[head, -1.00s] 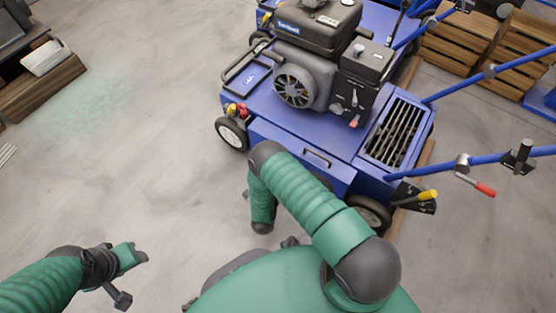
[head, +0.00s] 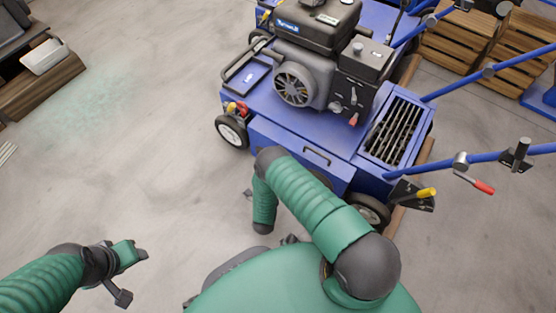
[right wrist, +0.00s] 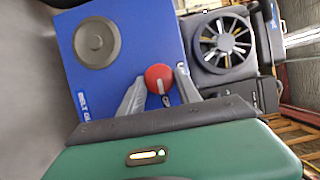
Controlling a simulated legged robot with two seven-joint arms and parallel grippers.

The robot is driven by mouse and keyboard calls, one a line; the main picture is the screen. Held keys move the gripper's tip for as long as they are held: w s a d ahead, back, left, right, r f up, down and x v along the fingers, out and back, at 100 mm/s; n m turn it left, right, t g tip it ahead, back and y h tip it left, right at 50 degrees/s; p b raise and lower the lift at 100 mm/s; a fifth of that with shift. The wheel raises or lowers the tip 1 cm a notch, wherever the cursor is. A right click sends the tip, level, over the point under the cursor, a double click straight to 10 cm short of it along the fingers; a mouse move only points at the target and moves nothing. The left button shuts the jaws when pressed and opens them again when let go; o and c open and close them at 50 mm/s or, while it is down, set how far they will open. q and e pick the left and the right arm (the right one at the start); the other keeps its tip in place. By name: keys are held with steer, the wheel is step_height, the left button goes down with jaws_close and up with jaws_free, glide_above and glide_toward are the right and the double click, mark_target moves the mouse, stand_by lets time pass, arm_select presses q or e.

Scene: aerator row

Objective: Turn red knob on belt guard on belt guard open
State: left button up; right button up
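In the right wrist view a red knob (right wrist: 158,77) with a pale pointer mark sits on the blue belt guard panel (right wrist: 75,65). My right gripper (right wrist: 160,74) is open, with one grey finger on each side of the knob and a small gap showing beside it. I cannot tell how deep the knob sits between the fingers. In the head view my right forearm hides the right gripper's fingers. My left gripper (head: 131,274) is open and empty above the bare floor at lower left.
An engine fan (right wrist: 222,45) is close on the right. The blue aerator (head: 300,140) fills the upper middle, its handlebars (head: 460,162) reaching right. Wooden crates (head: 465,45) stand behind.

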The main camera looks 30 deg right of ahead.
steer(key=o, duration=0.4)
steer(key=shift+s+d+f, duration=0.1)
steer(key=shift+s+f, duration=0.05)
steer(key=shift+f, duration=0.05)
steer(key=shift+r, duration=0.1)
steer(key=shift+p+v, duration=1.65)
steer(key=shift+v, duration=2.1)
